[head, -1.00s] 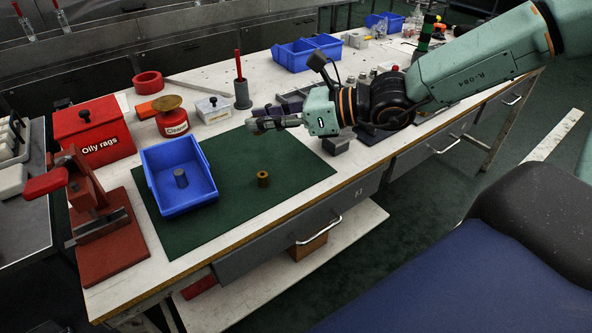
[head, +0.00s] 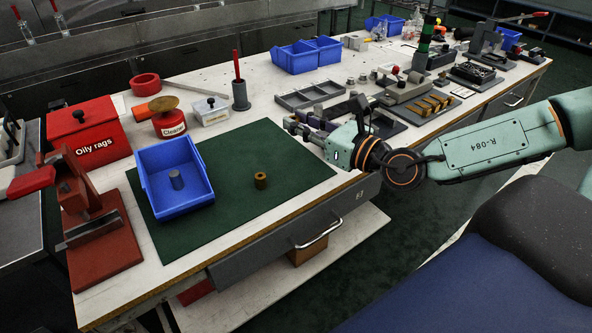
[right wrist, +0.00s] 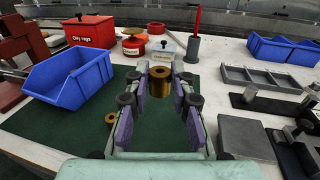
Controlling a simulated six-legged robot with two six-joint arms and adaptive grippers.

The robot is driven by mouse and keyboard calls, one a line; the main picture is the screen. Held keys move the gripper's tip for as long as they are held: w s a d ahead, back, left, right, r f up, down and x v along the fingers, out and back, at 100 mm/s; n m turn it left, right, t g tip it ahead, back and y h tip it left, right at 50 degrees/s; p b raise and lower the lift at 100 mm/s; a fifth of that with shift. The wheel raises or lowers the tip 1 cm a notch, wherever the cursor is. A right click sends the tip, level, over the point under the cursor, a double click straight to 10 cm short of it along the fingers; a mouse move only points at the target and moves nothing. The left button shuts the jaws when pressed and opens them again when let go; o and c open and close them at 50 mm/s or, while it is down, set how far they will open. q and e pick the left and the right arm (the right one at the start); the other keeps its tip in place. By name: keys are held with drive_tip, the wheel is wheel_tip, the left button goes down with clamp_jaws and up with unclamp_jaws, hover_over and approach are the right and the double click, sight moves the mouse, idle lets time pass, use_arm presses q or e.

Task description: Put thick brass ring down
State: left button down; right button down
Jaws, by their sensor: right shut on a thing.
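My right gripper (head: 294,126) is over the far right part of the green mat (head: 225,214). In the right wrist view its purple-padded fingers (right wrist: 161,78) are closed on a thick brass ring (right wrist: 159,86), held upright at the tips. I cannot make this ring out in the head view. A smaller brass ring (head: 261,180) stands on the mat, apart from the gripper; it also shows in the right wrist view (right wrist: 110,118). My left gripper is in neither view.
Behind are the Oily rags box (head: 92,142), a red tin (head: 170,125) and a grey divided tray (head: 308,95). The mat around the small ring is clear.

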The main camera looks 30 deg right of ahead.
sight(303, 174)
drive_tip(key=f+b, duration=0.6)
drive_tip(key=f, duration=0.1)
drive_tip(key=f+b, duration=0.3)
drive_tip(key=shift+d+f, duration=0.25)
drive_tip(key=shift+d, duration=0.05)
idle(0.4)
drive_tip(key=shift+f+b, duration=0.15)
drive_tip(key=shift+b, duration=0.2)
drive_tip(key=c, duration=1.6)
unclamp_jaws()
drive_tip(key=shift+f, duration=0.1)
drive_tip(key=o, duration=0.5)
drive_tip(key=shift+c, duration=0.2)
